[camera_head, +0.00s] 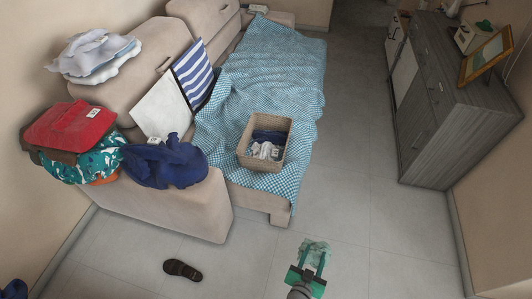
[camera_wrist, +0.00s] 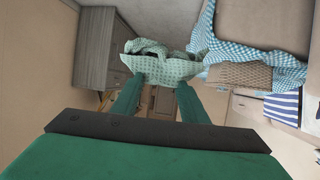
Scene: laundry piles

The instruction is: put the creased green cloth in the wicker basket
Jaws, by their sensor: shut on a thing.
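My gripper (camera_head: 309,270) is at the bottom right of centre in the head view, in front of the sofa bed. It is shut on a creased pale green cloth (camera_head: 316,248), held up clear of furniture. In the wrist view the cloth (camera_wrist: 166,66) hangs across the two green fingertips (camera_wrist: 160,84). The wicker basket (camera_head: 262,164) sits on the blue checked blanket near the bed's front corner, beyond and left of my gripper. Dark blue and white cloths lie in it. In the wrist view the basket's side (camera_wrist: 240,75) shows right of the cloth.
A sofa arm (camera_head: 190,205) with a dark blue garment (camera_head: 165,163) stands left of the basket. A grey dresser (camera_head: 447,100) stands at right. A dark slipper (camera_head: 182,269) lies on the floor. The floor between bed and dresser is clear.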

